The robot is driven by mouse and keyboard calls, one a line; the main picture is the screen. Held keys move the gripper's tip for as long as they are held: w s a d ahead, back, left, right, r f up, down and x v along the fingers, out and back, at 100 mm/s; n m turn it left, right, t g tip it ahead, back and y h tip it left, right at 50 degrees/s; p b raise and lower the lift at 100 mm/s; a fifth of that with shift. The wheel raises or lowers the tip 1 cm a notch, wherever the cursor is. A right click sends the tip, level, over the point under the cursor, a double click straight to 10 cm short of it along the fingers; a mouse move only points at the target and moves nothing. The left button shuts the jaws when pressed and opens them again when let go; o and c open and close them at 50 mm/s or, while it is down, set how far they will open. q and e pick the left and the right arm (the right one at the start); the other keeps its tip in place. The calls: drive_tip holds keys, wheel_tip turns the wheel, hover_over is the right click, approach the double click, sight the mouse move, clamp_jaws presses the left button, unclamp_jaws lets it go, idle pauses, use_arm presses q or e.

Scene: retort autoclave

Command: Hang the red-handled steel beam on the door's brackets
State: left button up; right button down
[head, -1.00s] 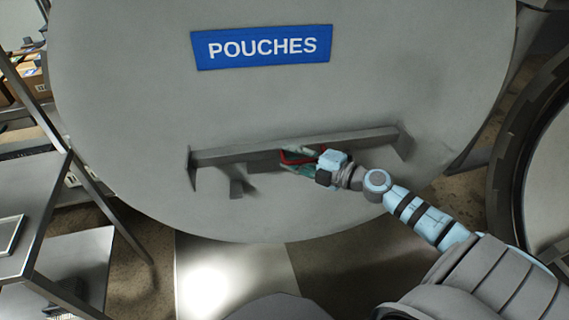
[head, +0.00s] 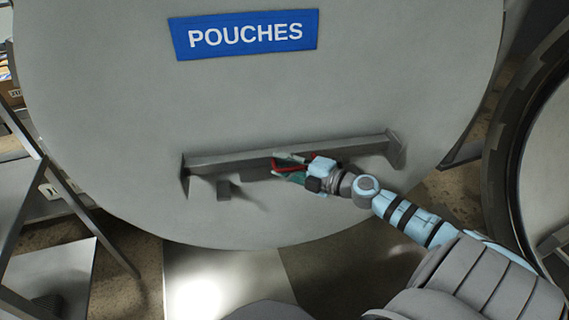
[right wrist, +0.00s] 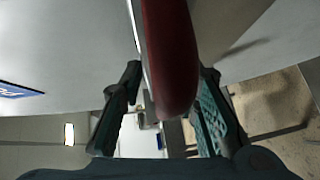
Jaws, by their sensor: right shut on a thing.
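The grey steel beam (head: 235,160) lies nearly level in front of the lower part of the round door (head: 330,90), with a flared plate at each end. Its red handle (head: 291,167) is at the middle. My right gripper (head: 286,168) is shut on that handle. In the right wrist view the red handle (right wrist: 172,60) stands between the two dark green fingers. One small grey door bracket (head: 223,189) shows just below the beam, left of the gripper. I cannot tell whether the beam touches it. No other bracket can be made out. My left gripper is not in view.
A blue POUCHES sign (head: 247,35) is on the door above the beam. The dark round rim of the autoclave opening (head: 497,165) stands at the right. A metal rack (head: 35,200) stands at the left. The floor below the door looks clear.

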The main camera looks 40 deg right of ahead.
wheel_tip(320, 180, down, 7)
drive_tip(key=b, duration=0.5)
drive_tip(key=shift+r, duration=0.15)
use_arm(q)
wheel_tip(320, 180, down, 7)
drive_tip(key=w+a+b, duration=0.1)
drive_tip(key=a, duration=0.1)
use_arm(e)
drive_tip(key=shift+f, duration=0.8)
use_arm(q)
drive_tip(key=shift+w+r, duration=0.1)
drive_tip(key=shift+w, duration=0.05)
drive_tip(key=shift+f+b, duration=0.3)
drive_tip(key=shift+b, duration=0.2)
use_arm(e)
drive_tip(key=shift+f, duration=0.4)
drive_tip(key=c, duration=1.2)
unclamp_jaws()
drive_tip(key=shift+o, duration=0.2)
